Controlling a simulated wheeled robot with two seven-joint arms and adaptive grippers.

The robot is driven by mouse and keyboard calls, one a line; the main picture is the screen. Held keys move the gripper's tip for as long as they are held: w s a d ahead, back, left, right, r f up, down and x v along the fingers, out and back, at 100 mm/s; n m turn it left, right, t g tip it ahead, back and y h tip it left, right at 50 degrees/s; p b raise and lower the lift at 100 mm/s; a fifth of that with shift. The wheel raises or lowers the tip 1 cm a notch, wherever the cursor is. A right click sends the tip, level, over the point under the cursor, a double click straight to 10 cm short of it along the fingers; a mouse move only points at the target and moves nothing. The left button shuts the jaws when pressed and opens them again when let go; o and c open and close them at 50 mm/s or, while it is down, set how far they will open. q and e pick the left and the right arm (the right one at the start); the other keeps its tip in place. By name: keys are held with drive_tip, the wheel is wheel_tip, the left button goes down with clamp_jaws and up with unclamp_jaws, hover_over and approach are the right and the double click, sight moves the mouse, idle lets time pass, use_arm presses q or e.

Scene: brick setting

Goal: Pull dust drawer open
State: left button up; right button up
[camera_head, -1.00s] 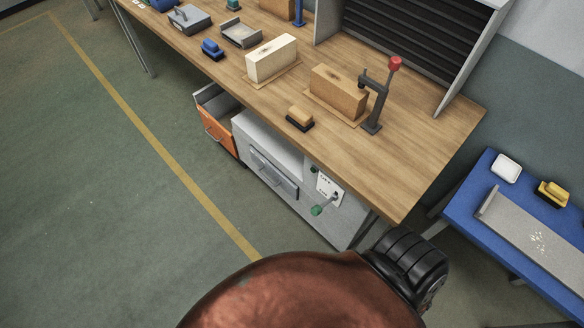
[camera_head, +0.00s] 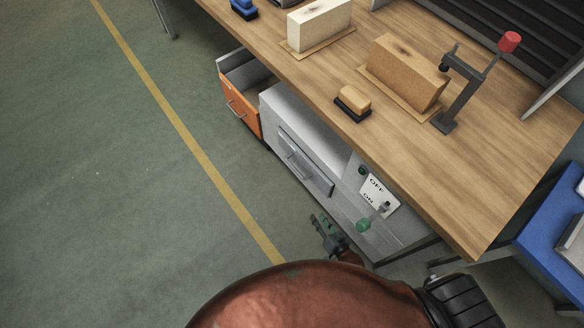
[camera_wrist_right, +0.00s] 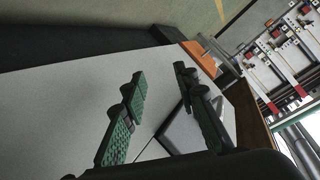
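The dust drawer (camera_head: 306,162) is a grey front with a bar handle, set in the grey cabinet (camera_head: 305,125) under the workbench. It looks shut in the head view. My right gripper (camera_head: 322,226) is low in front of the cabinet, below and right of the drawer handle, apart from it. In the right wrist view its two green-padded fingers (camera_wrist_right: 160,115) stand apart with nothing held between them. A grey panel edge, probably the drawer front (camera_wrist_right: 182,130), shows beyond the fingers. My left gripper is not in view.
An orange drawer unit (camera_head: 238,106) stands left of the cabinet. The workbench top (camera_head: 480,165) overhangs the cabinet. The floor in front is clear.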

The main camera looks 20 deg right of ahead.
drive_tip(key=w+a+r+m+t+b, duration=0.3)
drive_tip(key=w+r+t+b, duration=0.1)
drive_tip(key=w, duration=0.4)
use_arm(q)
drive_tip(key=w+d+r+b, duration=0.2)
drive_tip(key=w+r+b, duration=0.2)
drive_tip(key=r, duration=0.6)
use_arm(e)
drive_tip(key=m+t+h, duration=0.2)
drive_tip(key=m+t, duration=0.1)
drive_tip(key=m, duration=0.1)
approach(296, 170)
drive_tip(key=w, duration=0.5)
drive_tip(key=w+b, duration=0.1)
drive_tip(key=w, duration=0.1)
drive_tip(key=w+r+b, duration=0.1)
drive_tip(key=w, duration=0.1)
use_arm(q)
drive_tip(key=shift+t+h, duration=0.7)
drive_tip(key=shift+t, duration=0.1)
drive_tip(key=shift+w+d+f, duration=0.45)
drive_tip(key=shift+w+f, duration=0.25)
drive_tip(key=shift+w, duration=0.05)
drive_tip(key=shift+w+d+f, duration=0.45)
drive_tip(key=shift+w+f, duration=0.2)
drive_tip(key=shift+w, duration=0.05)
use_arm(e)
drive_tip(key=shift+w+r, duration=0.15)
drive_tip(key=shift+w, duration=0.35)
clamp_jaws()
